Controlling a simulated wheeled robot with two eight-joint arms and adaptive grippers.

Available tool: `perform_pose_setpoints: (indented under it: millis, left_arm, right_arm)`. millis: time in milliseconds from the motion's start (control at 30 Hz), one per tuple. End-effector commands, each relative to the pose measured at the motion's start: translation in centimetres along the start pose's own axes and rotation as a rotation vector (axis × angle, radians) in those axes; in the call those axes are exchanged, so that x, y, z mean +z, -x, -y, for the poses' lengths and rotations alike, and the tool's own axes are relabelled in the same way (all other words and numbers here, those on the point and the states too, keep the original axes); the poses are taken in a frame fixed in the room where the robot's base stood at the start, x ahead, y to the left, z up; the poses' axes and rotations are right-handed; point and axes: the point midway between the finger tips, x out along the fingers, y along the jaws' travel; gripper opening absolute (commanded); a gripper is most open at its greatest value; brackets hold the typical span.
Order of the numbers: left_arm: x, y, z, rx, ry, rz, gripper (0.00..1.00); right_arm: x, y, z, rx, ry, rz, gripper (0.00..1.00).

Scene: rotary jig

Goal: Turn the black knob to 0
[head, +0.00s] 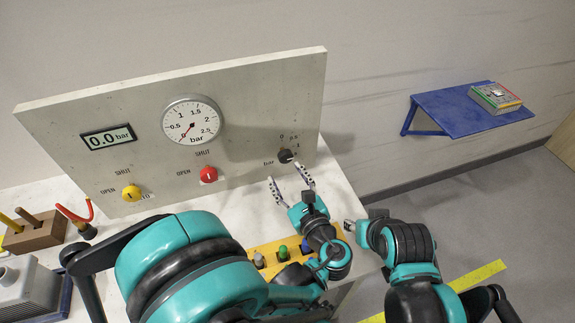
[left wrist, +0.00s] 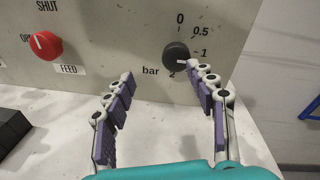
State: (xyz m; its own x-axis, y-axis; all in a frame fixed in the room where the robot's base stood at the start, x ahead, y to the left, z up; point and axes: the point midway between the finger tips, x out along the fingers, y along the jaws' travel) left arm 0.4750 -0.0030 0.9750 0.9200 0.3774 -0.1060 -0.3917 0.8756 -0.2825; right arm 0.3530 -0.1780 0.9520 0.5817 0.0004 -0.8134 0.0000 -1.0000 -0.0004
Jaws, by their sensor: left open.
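The black knob (head: 285,156) is at the panel's lower right, under a printed bar scale. In the left wrist view the knob (left wrist: 176,54) has a white mark on its lower part; the exact reading is unclear. My left gripper (head: 287,175) is open and empty, in front of and just below the knob. In the wrist view its fingers (left wrist: 166,74) are spread, with the knob beyond them, closer to the right finger; no grip on it shows. My right gripper (head: 350,226) is lower right, away from the panel; its jaws are unclear.
The panel (head: 240,110) carries a round gauge (head: 191,119), a display (head: 108,137) reading 0.0 bar, a red knob (head: 208,174) and a yellow knob (head: 131,193). A yellow block (head: 262,250) with colored pegs lies below my left gripper. A blue shelf (head: 450,111) is at right.

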Motion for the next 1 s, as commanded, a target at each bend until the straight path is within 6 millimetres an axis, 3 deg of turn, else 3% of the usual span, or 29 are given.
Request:
perform_pose_setpoints:
  millis: [133, 267, 700, 1000]
  left_arm:
    - [-0.8, 1.6, 1.6, -0.052, -0.109, 0.076, 0.56]
    - [-0.7, 1.6, 1.9, -0.061, -0.136, 0.098, 0.56]
    - [-0.2, -4.8, 2.3, -0.058, -0.134, 0.097, 0.56]
    - [0.0, -5.8, 2.5, -0.061, -0.133, 0.095, 0.56]
  right_arm:
    - [0.3, -0.5, 0.0, 0.0, 0.0, 0.0, 0.4]
    - [0.4, -0.6, 0.0, 0.0, 0.0, 0.0, 0.4]
    - [1.3, -1.9, 0.0, 0.0, 0.0, 0.0, 0.4]
    - [1.4, -1.9, 0.0, 0.0, 0.0, 0.0, 0.4]
